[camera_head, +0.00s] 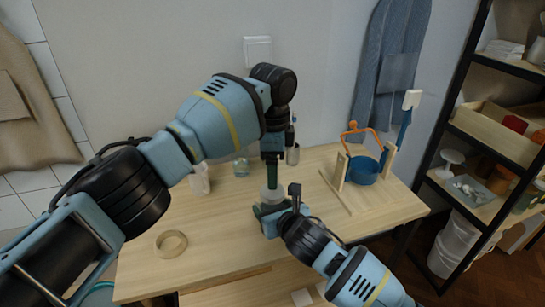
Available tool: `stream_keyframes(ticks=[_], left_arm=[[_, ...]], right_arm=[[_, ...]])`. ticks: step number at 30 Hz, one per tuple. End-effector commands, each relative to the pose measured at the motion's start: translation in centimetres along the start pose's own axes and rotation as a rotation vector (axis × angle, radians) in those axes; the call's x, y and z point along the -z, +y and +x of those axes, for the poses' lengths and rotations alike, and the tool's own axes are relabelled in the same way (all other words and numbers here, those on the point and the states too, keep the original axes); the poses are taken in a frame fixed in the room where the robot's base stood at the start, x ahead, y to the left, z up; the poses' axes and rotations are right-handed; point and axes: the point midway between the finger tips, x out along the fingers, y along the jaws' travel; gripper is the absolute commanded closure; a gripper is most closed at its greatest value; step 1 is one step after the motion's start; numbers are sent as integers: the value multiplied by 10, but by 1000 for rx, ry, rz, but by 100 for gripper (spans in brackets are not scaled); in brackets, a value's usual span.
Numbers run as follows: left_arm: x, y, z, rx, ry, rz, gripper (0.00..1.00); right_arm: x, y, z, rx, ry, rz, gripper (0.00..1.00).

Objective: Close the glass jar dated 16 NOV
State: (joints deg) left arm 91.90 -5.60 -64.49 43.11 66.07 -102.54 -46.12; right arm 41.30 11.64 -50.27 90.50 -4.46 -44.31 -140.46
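A small pale, partly see-through jar (273,196) stands on the wooden table between my two grippers, largely covered by them. Its label and date cannot be read, and I cannot tell whether a lid is on it. My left gripper (272,184) points straight down over the jar's top, its dark green fingers seen edge-on. My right gripper (268,211) is low at the jar's near side, touching or very close to it. I cannot tell how far either gripper is open. Another small glass jar (241,167) stands farther back, with no date readable.
A pale container (200,180) stands left of the back jar, and a dark-topped container (293,154) stands behind. A tan ring (171,243) lies front left. The table's front middle is clear. Shelves (497,140) stand right.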

Motion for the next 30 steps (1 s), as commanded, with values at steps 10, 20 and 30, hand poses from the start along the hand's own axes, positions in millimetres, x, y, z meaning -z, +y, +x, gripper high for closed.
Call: stream_keyframes(ticks=[10,20,30], left_arm=[[0,0,-4,0,0,-580,26],[0,0,-8,0,0,-1132,26],[0,0,-12,0,-1,-1700,26]], right_arm=[[2,0,0,0,3,0,100],[2,0,0,0,3,0,100],[2,0,0,0,3,0,100]])
